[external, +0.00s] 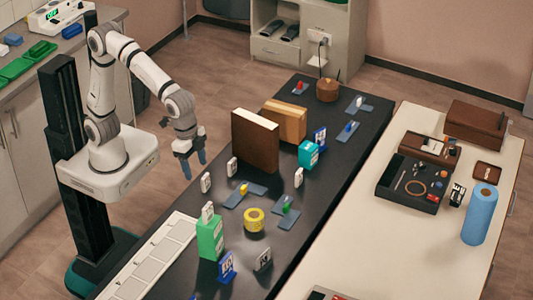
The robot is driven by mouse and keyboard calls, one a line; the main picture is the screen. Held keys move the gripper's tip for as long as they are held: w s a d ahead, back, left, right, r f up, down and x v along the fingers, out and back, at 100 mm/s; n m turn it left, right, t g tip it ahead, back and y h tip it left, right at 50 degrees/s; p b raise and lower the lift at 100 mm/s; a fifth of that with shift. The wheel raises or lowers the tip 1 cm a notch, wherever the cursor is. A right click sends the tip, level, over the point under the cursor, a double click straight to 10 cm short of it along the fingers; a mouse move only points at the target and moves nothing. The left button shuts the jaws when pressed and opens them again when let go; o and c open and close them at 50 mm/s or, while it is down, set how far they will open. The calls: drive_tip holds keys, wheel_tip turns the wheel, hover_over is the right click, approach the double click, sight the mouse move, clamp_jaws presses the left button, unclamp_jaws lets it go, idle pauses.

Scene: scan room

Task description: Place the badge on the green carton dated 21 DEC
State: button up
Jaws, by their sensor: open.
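A green carton (210,238) stands upright near the front end of the dark bench, with a small white tag (207,211) at its top. A teal-green carton (307,154) stands farther back, right of a tan box. Any date on either carton is too small to read. Several small items lie on flat grey-blue pieces on the bench, among them a yellow one (243,188), a green one (287,205) and a blue one (348,127). I cannot tell which item is the badge. My gripper (194,164) is open and empty, pointing down left of the bench, apart from everything.
A tall brown box (255,141) and a tan box (286,121) stand mid-bench. Yellow tape (254,218), small white upright cards (232,166) and blue stands (227,266) are scattered around. A white table (405,240) on the right holds a dark tray (390,194) and a blue roll (479,214).

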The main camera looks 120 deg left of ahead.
drive_tip(key=s+a+f, duration=0.1)
drive_tip(key=s+a, duration=0.2)
drive_tip(key=s, duration=0.5)
drive_tip(key=s+a+f, duration=0.1)
drive_tip(key=s+a, duration=0.3)
drive_tip(key=s, duration=0.4)
drive_tip(key=s+a+f+t, duration=0.1)
drive_tip(key=s+a, duration=0.2)
drive_tip(key=s, duration=0.5)
drive_tip(key=shift+a, duration=0.25)
